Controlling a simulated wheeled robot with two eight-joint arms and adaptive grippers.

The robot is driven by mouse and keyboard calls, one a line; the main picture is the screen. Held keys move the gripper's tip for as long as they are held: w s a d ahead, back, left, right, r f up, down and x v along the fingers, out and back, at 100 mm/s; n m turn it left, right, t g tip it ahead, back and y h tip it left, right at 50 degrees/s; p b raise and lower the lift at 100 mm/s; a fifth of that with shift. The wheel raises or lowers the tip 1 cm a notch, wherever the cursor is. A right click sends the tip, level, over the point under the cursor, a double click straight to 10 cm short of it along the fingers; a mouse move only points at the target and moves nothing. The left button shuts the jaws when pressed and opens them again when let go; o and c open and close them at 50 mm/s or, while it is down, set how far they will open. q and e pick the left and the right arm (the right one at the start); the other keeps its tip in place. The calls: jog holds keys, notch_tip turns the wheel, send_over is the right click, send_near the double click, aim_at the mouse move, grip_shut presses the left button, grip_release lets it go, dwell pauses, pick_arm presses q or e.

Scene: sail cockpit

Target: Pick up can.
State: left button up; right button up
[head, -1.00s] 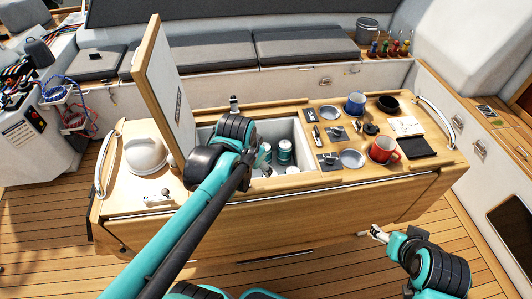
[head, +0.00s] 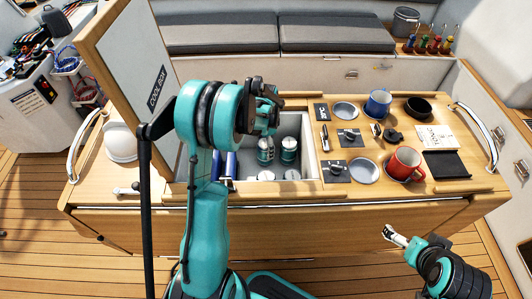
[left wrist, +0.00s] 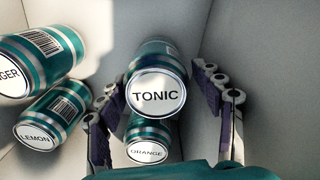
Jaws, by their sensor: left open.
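Teal drink cans lie in the open cool box (head: 308,135), and two of them, a left can (head: 265,152) and a right can (head: 289,150), show clearly in the head view. In the left wrist view a can marked TONIC (left wrist: 157,92) faces me, with a can marked ORANGE (left wrist: 147,145) below it. My left gripper (head: 266,108) is above the box; in the left wrist view its open fingers (left wrist: 160,82) show on either side of the TONIC can. Contact cannot be told. My right gripper (head: 393,235) is low in front of the table, away from the cans.
In the left wrist view a LEMON can (left wrist: 48,115) and a can ending in GER (left wrist: 38,62) lie at left. The raised lid (head: 135,60) stands left of the box. Right of it are a red mug (head: 402,163), blue mug (head: 378,103) and bowls.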

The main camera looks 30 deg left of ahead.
pick_arm(q)
jog(key=shift+s+f, duration=0.1)
jog(key=shift+f, duration=0.35)
notch_tip(320, 180, down, 4)
jog(key=shift+d+f+b, duration=0.1)
jog(key=shift+b, duration=1.15)
jog(key=shift+s, duration=0.1)
jog(key=shift+r, duration=0.2)
jog(key=c, duration=1.3)
jog(key=shift+o, duration=0.2)
notch_tip(320, 180, up, 28)
jog(key=p, duration=0.9)
jog(key=shift+p, duration=0.3)
